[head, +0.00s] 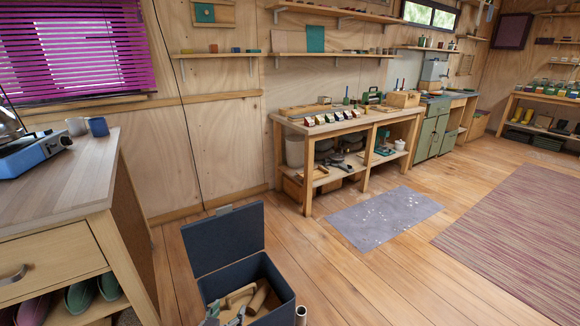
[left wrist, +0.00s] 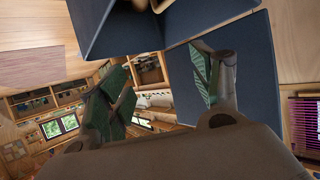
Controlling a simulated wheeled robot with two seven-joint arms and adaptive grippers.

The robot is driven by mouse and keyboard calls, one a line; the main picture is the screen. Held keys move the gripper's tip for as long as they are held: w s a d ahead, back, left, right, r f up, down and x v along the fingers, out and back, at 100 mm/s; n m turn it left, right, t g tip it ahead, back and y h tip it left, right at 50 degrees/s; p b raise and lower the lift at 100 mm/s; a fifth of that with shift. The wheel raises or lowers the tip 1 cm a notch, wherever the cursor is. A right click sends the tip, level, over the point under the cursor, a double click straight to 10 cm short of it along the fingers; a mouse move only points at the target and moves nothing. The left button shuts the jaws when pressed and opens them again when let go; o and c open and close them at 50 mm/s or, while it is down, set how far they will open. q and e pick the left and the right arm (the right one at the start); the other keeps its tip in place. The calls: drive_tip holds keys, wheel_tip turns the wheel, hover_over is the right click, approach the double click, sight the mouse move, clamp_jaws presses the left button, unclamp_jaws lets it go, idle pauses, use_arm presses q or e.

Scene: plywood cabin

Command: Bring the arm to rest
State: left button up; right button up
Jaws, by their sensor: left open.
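My left gripper (left wrist: 163,92) shows large in the left wrist view, its two green-padded fingers spread wide with nothing between them. In the head view only small grey parts show at the bottom edge by the box, too cut off to read clearly. An open dark blue box (head: 283,284) stands on the floor, its lid (head: 224,240) raised at the back. Wooden-handled things (head: 258,298) lie inside it. In the left wrist view the blue box (left wrist: 125,35) is close beyond the fingers. My right gripper is not seen.
A wooden counter (head: 75,170) with a blue appliance (head: 35,150) and two mugs stands at the left. A workbench (head: 345,122) is along the back wall. A grey mat (head: 383,218) and a striped rug (head: 525,235) lie flat. The floor right of the box is clear.

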use_arm(q)
drive_tip(key=s+d+f+g, duration=0.1)
drive_tip(key=s+f+g, duration=0.2)
drive_tip(key=s, duration=0.7)
drive_tip(key=s+d+f+g, duration=0.2)
drive_tip(key=s+f+g, duration=0.2)
drive_tip(key=s+g, duration=0.3)
drive_tip(key=s+p, duration=0.1)
drive_tip(key=s, duration=0.1)
drive_tip(key=shift+s+m+y, duration=0.3)
drive_tip(key=shift+s+y, duration=0.1)
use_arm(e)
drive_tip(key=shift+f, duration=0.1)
use_arm(q)
drive_tip(key=shift+a+f, duration=0.1)
drive_tip(key=shift+f, duration=0.05)
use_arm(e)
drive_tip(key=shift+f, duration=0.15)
